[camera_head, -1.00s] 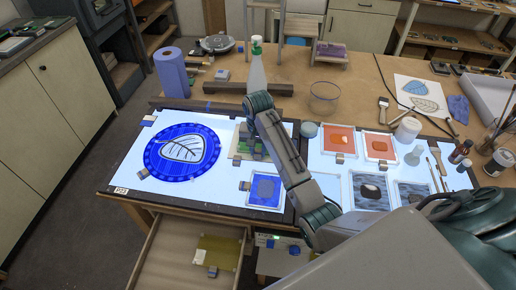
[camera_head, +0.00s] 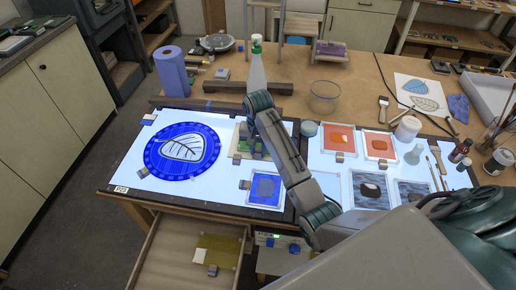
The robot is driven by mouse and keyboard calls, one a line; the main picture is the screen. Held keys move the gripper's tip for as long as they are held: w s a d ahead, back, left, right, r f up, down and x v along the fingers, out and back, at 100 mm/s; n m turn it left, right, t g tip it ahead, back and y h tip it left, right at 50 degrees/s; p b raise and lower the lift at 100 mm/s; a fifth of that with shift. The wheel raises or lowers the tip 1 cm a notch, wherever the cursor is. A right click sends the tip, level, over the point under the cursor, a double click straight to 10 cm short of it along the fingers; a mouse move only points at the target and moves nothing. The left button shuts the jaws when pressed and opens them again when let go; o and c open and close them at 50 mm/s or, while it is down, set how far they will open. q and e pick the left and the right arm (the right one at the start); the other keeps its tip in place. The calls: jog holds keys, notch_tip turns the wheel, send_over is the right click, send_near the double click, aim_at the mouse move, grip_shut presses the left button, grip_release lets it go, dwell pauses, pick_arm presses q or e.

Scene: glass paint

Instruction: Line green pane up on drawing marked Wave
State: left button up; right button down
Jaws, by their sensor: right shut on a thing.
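My right arm reaches in from the lower right over the light table. Its gripper (camera_head: 252,148) is small in view and shut on the green pane (camera_head: 237,148), at the middle of the left lit panel. The arm and gripper hide much of the pane. A pale sheet edge (camera_head: 236,158) shows around the pane; I cannot tell how well the two line up. I cannot read the word Wave on any drawing. My left gripper is not in view.
A round blue pane with a leaf drawing (camera_head: 182,172) lies to the left. A blue pane (camera_head: 264,188) lies in front. Orange panes (camera_head: 340,138) and grey panes lie on the right panel. A spray bottle (camera_head: 256,68) stands behind. An open drawer (camera_head: 185,250) sticks out below.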

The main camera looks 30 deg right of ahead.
jog(key=shift+f, duration=0.2)
jog(key=c, duration=1.1)
grip_release()
